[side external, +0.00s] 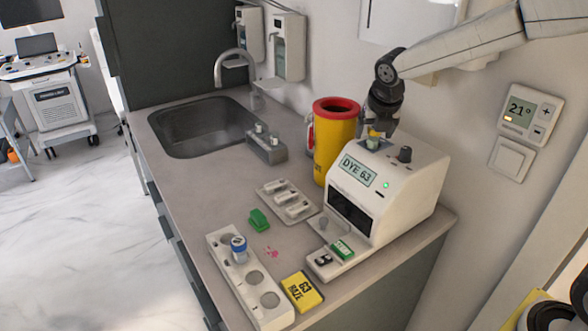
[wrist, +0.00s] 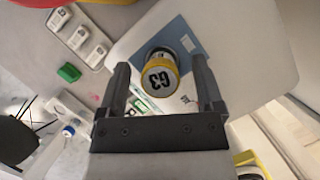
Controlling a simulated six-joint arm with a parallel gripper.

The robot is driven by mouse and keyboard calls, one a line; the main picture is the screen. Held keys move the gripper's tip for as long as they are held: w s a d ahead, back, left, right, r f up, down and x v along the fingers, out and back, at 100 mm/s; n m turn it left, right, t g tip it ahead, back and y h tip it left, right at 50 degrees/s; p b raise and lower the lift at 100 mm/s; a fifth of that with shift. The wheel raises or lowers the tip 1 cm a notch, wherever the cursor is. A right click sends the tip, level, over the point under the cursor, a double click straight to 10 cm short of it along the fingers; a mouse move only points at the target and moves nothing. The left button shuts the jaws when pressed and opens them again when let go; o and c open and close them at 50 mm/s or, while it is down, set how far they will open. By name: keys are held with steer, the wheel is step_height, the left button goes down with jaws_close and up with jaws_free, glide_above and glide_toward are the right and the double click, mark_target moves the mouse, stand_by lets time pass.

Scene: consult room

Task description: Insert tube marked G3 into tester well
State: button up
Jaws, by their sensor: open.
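The tube marked G3 (wrist: 162,74) has a yellow-rimmed cap with black lettering and stands at the top of the white tester (side external: 395,192). In the wrist view its cap lies between my two spread fingers, with gaps on both sides. In the side view the tube (side external: 373,142) shows small and yellow-green under my gripper (side external: 375,132). My gripper is open, pointing down over the tester's top. The tube's lower end and the well are hidden, so I cannot tell how deep it sits. The tester's screen reads "DYE 63" and a green light shows.
A white rack (side external: 218,245) with a blue-capped tube (side external: 239,249) stands at the counter's front. A yellow box (side external: 302,291), a green block (side external: 259,220) and a grey-white tray (side external: 288,201) lie nearby. A yellow bin with red rim (side external: 335,140) stands close behind the tester.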

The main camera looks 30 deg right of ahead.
steer(key=v, duration=0.7)
steer(key=shift+r, duration=0.2)
steer(key=shift+s, duration=0.1)
stand_by(0.3)
steer(key=shift+s+a+f+m, duration=0.3)
steer(key=shift+m, duration=0.1)
steer(key=s+a+f+m, duration=0.1)
steer(key=s+m, duration=0.1)
steer(key=s+a+f+m+g+y, duration=0.1)
steer(key=s+f+m, duration=0.1)
steer(key=m, duration=0.1)
steer(key=s+a+f+m, duration=0.1)
steer(key=a+m, duration=0.1)
steer(key=shift+s+f+y, duration=0.4)
steer(key=s+f+m, duration=1.1)
steer(key=f+m, duration=0.1)
steer(key=m, duration=0.9)
steer(key=shift+d+f+m+y, duration=0.2)
steer(key=shift+m+y, duration=0.1)
steer(key=shift+y, duration=0.1)
